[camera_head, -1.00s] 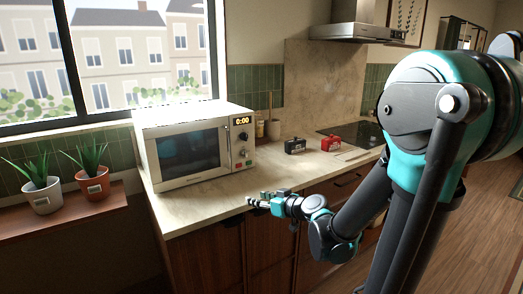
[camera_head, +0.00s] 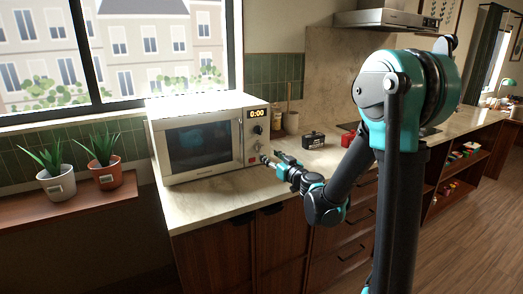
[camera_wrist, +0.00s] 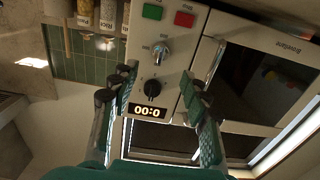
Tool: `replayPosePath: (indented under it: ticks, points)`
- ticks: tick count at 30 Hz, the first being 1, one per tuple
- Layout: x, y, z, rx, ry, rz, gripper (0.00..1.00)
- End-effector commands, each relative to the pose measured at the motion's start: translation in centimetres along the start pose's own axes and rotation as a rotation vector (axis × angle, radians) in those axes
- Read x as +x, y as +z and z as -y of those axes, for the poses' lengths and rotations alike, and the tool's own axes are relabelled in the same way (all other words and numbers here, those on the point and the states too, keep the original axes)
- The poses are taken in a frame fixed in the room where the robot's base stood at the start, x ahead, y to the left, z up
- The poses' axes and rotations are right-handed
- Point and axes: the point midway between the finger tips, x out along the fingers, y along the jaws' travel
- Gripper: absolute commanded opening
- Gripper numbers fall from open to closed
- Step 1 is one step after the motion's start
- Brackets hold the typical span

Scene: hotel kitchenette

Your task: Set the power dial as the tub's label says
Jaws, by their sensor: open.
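A cream microwave (camera_head: 205,105) stands on the counter with its door shut. Its panel holds a lit display reading 0:00 (camera_head: 258,113), and below it an upper black dial (camera_wrist: 153,90) and a lower silver dial (camera_wrist: 160,52). The wrist view shows the panel upside down. A bluish shape (camera_head: 191,139) shows dimly in the door window; no tub label is readable.
Green (camera_wrist: 152,11) and red (camera_wrist: 185,19) buttons sit by the silver dial. A black appliance (camera_head: 312,140) stands right of the microwave, with jars (camera_head: 291,122) behind. Two potted plants (camera_head: 105,172) are on the left ledge. The counter front (camera_head: 215,195) is clear.

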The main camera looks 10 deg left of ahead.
Motion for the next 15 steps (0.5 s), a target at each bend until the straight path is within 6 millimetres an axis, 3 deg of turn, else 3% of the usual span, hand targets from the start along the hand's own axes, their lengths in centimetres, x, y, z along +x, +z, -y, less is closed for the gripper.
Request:
replayPosePath:
  ticks: [9,15]
  points:
    - [5.9,0.0,0.0,0.000,0.000,0.000,0.47]
    - [7.8,0.0,0.0,0.000,0.000,0.000,0.47]
